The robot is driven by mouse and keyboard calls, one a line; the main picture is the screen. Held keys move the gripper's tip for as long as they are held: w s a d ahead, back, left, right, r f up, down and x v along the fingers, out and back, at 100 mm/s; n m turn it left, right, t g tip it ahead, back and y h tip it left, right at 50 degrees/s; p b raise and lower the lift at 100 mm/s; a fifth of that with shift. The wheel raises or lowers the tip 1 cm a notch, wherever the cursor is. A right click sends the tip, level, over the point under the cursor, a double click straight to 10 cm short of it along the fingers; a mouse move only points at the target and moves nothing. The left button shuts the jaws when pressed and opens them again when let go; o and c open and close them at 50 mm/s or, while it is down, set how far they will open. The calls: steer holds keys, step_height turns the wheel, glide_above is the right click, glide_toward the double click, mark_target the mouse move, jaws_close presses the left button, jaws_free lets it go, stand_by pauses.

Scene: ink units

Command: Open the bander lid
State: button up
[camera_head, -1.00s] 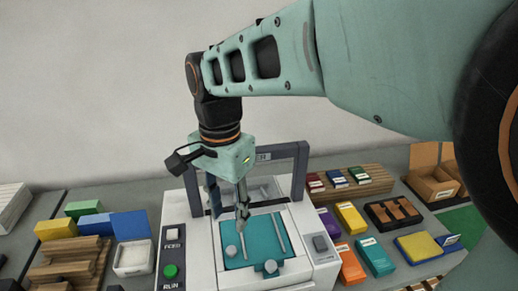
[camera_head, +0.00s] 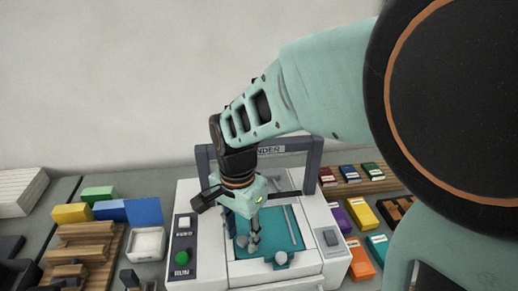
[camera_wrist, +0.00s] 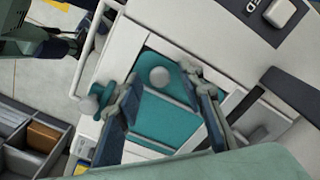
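The bander (camera_head: 205,262) is a white machine with a dark arch over its back. Its teal lid (camera_head: 297,241) lies flat in the top, apparently shut, with a thin pale bar along its right side. A grey round knob (camera_head: 281,257) sits on a teal tab at the lid's front edge. My gripper (camera_head: 253,243) points down over the lid's left front part, left of the knob. In the wrist view the fingers of my gripper (camera_wrist: 165,95) are wide apart and empty, with the teal lid (camera_wrist: 165,122) and a grey knob (camera_wrist: 160,77) between them. Contact with the lid cannot be told.
A panel with a green RUN button (camera_head: 182,257) is at the machine's left front. The arch (camera_head: 313,168) stands behind my gripper. Wooden racks (camera_head: 90,245), a blue block (camera_head: 144,211) and a white tray (camera_head: 148,243) lie left; coloured boxes (camera_head: 362,214) lie right.

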jaws_close()
steer(key=shift+r, duration=0.15)
stand_by(0.4)
